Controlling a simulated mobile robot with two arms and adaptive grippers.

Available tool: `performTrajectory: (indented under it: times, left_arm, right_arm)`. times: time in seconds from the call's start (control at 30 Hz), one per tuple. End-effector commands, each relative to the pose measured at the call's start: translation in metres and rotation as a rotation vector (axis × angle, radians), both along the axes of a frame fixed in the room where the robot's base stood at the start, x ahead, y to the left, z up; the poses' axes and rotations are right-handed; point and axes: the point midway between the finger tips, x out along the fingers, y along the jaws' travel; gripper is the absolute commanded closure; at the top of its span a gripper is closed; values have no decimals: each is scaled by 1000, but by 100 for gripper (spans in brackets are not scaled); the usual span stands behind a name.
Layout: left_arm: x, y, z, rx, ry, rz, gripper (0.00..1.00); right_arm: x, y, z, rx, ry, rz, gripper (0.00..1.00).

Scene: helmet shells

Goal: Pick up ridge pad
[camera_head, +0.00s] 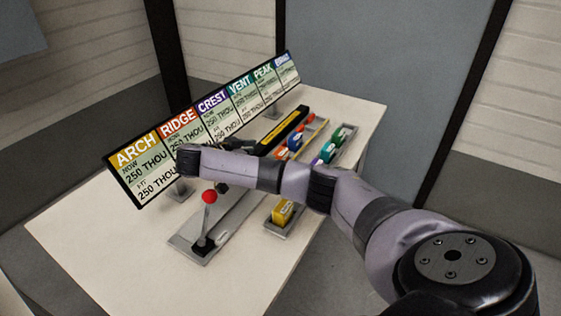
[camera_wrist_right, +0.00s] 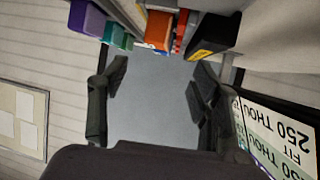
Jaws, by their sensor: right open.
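The orange-red block (camera_head: 281,153), whose colour matches the RIDGE panel on the sign, sits among coloured blocks on the table, just beyond my right forearm. I take it as the ridge pad. In the right wrist view an orange block (camera_wrist_right: 159,30) shows at the top, between and beyond the fingertips. My right gripper (camera_wrist_right: 160,72) is open, with nothing between its fingers. In the head view my right arm hides part of the table, and its gripper is mostly hidden there. My left gripper is in neither view.
A long sign (camera_head: 205,125) stands along the table's back left. A lever with a red knob (camera_head: 209,196) rises from a metal plate. A yellow block (camera_head: 283,212) sits in a small tray. A black-and-yellow bar (camera_head: 284,131) lies behind the arm. The white table's (camera_head: 110,250) front left is clear.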

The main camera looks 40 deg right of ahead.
Motion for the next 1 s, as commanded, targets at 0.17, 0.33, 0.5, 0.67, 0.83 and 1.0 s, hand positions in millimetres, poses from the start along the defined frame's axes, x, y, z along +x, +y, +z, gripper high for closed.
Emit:
performTrajectory:
  times: [0.17,0.33,0.5,0.67,0.83,1.0]
  left_arm:
    - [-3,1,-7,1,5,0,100]
    - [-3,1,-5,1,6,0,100]
    - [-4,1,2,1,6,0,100]
    - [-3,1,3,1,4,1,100]
    - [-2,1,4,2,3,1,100]
    - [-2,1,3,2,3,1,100]
  right_arm:
    - [1,-26,-10,-3,2,-3,42]
    - [2,-35,-15,0,1,-2,42]
    - [0,-56,-23,-4,4,-4,42]
    - [1,-75,-35,-2,2,-3,42]
    - [2,-80,-39,0,1,0,42]
    - [2,-79,-39,0,1,0,44]
